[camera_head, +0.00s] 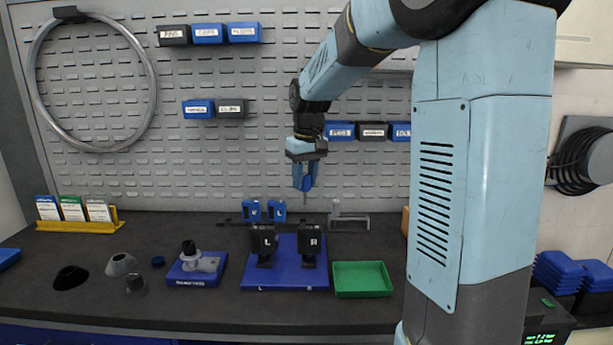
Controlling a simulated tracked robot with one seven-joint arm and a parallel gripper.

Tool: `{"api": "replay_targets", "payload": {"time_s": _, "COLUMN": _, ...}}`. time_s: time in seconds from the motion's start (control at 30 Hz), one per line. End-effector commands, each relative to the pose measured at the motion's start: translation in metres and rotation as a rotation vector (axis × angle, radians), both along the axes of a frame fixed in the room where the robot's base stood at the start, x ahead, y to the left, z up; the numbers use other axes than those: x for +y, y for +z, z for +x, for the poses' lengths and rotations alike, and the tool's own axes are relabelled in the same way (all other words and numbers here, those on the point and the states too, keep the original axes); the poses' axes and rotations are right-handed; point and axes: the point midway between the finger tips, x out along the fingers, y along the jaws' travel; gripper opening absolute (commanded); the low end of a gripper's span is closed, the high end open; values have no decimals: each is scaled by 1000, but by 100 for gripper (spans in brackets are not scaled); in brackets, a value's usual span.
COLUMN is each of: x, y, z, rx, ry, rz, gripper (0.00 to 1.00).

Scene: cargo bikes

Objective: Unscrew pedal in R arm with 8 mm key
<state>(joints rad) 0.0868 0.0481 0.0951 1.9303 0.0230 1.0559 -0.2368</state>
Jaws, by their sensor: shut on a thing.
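My gripper (305,180) hangs pointing down above the back of the bench, a little above and behind the R block. It is shut on a small blue-handled tool with a thin grey shaft (305,200) pointing down, apparently the key; its size cannot be read. The black block marked R (310,243) stands upright on a blue base plate (285,284), right of a matching block marked L (264,242). The pedal and its thread are too small to make out. Two similar blue-handled tools (251,210) (277,210) stand in a dark rack behind the blocks.
An empty green tray (362,293) lies right of the base plate, with a grey bracket (348,220) behind. Labelled bins (341,131) hang on the pegboard behind.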

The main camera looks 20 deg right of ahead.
Motion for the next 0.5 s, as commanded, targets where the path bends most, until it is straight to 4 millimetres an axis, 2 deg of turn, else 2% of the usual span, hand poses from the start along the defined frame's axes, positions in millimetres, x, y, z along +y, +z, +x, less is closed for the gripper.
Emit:
{"api": "replay_targets", "payload": {"time_s": 0.2, "x": -13, "y": 0, "z": 0, "rx": 0, "ry": -23, "rz": 0, "gripper": 0}}
{"api": "replay_targets", "payload": {"time_s": 0.5, "x": -16, "y": -6, "z": 0, "rx": 2, "ry": -27, "rz": 0, "gripper": 0}}
